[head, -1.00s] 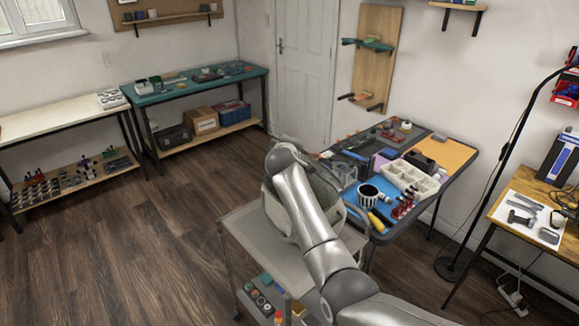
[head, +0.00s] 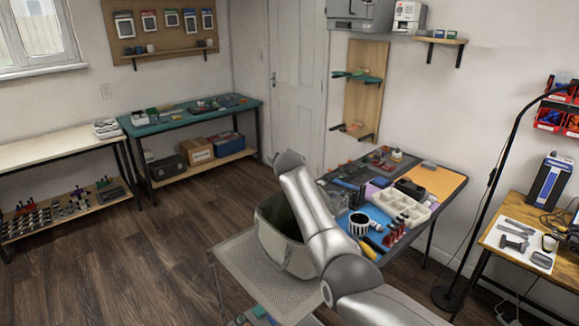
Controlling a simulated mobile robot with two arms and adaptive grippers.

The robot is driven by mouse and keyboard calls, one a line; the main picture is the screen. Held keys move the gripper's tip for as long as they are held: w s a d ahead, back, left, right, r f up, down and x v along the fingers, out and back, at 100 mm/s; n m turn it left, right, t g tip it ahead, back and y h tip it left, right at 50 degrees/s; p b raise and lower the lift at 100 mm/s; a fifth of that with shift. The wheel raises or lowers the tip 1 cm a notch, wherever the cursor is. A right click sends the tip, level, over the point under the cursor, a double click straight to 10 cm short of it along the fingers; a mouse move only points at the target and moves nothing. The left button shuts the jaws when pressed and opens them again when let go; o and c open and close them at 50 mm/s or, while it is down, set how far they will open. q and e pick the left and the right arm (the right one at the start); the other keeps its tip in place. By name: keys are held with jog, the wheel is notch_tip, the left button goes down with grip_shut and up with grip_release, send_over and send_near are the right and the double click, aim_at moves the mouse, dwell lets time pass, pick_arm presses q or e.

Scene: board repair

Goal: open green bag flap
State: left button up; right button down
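The pale grey-green bag (head: 274,243) stands upright on the grey perforated top of a cart (head: 235,258). Its dark green inside shows through the open top on the left of my arm. My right arm comes in from the bottom right and crosses in front of the bag, hiding its middle and part of its right side. The flap cannot be made out clearly. My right gripper is hidden behind its own arm. My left arm and gripper are not in view.
Behind and right of the bag is a workbench (head: 448,186) with a white divided tray (head: 401,207), a striped mug (head: 359,224) and hand tools. A black lamp pole (head: 490,190) stands further right. The wooden floor (head: 130,260) left of the cart is clear.

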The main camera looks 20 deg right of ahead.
jog(key=shift+d+r, duration=0.1)
jog(key=shift+r, duration=0.2)
jog(key=c, duration=1.7)
grip_release()
jog(key=shift+o, duration=0.2)
jog(key=shift+s, duration=0.1)
jog(key=shift+f, duration=0.1)
jog(key=v, duration=1.2)
jog(key=shift+s+f, duration=0.1)
jog(key=shift+f, duration=0.05)
